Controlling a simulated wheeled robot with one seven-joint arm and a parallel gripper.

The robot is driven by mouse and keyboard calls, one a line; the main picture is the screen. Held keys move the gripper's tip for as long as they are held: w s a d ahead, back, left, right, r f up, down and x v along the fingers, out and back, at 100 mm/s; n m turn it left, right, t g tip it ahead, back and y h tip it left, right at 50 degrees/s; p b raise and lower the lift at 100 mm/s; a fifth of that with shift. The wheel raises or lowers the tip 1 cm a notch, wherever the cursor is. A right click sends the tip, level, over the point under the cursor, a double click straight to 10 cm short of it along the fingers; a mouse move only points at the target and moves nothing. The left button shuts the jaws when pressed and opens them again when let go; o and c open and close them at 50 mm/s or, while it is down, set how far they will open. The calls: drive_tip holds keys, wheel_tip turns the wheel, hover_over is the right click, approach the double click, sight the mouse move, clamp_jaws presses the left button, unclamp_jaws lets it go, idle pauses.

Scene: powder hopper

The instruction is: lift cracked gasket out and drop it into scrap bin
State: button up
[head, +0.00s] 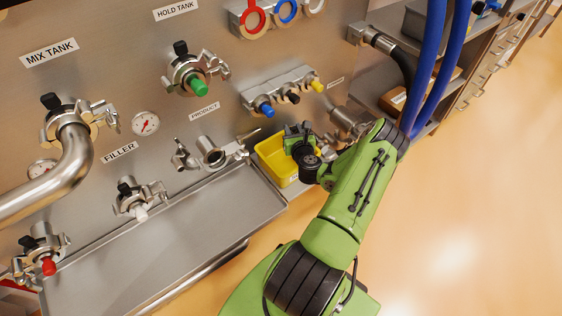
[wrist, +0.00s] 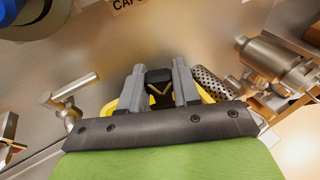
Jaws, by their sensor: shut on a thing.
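My gripper (head: 297,131) is over the yellow bin (head: 268,158) that hangs below the blue, black and yellow valves. In the wrist view my gripper (wrist: 160,84) is shut on a small dark piece, which looks like the gasket (wrist: 159,75). The gasket sits between the grey fingertips, and its crack cannot be made out. The yellow bin also shows in the wrist view (wrist: 109,107), below and around the fingers. The bin's inside is mostly hidden by my gripper.
The open PRODUCT port (head: 210,152) with its clamp is left of the bin, above a wide steel tray (head: 180,225). Metal fittings (head: 350,122) are close on the right. Blue hoses (head: 428,60) hang behind my arm. The floor at right is clear.

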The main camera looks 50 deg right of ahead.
wheel_tip(320, 180, down, 5)
drive_tip(key=b, duration=0.3)
drive_tip(key=shift+r+b, duration=0.15)
drive_tip(key=shift+b, duration=0.15)
drive_tip(key=o, duration=0.9)
drive_tip(key=p+v, duration=0.5)
drive_tip(key=v, duration=1)
drive_tip(key=shift+s+a+r, duration=0.15)
drive_tip(key=shift+s+r, duration=0.05)
drive_tip(key=shift+s, duration=0.15)
